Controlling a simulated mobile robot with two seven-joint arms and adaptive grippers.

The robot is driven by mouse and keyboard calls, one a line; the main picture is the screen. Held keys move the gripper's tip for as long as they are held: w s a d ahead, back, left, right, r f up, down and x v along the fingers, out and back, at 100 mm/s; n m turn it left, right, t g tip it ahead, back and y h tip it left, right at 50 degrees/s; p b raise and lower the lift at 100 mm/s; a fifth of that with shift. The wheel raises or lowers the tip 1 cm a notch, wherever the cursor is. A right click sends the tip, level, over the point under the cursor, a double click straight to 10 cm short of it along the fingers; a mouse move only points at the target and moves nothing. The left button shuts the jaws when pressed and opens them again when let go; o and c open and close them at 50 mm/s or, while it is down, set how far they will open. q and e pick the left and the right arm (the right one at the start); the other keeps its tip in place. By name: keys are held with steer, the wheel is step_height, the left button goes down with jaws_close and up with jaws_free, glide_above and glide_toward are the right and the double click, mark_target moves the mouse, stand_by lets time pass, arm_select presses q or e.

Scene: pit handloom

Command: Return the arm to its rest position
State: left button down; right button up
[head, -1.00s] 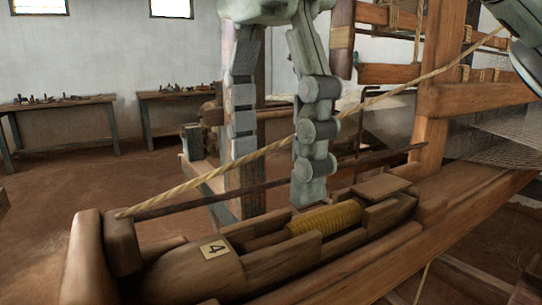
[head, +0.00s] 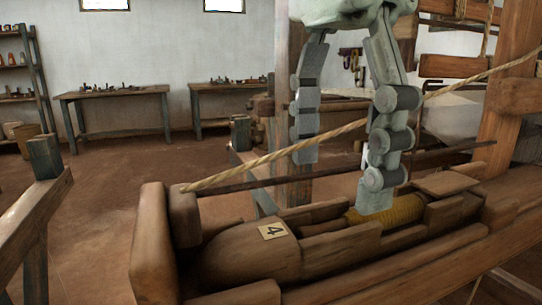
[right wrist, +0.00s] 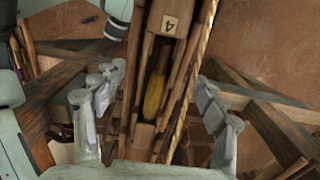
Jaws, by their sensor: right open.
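My right gripper (head: 340,183) hangs with its two grey jointed fingers spread wide and nothing between them. It is above and near the wooden shuttle box marked 4 (head: 273,231). One fingertip overlaps the yellow yarn bobbin (head: 404,208) in the head view; I cannot tell whether it touches. In the right wrist view the fingers (right wrist: 155,120) stand to either side of the box, with the yellow bobbin (right wrist: 154,97) between them in the picture. My left gripper is not seen in the head view.
A twisted rope (head: 285,152) runs slanting across the box, behind the near finger. A dark rod (head: 330,177) lies below it. The loom's upright post (head: 512,80) stands at the right. Workbenches (head: 120,95) line the back wall, with open floor before them.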

mark_target(328, 228)
step_height(328, 228, down, 4)
steer(key=shift+f+b, duration=0.2)
steer(key=shift+b, duration=1.05)
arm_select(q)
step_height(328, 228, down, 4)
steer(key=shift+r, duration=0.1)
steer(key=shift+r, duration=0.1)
arm_select(e)
steer(key=shift+r, duration=0.15)
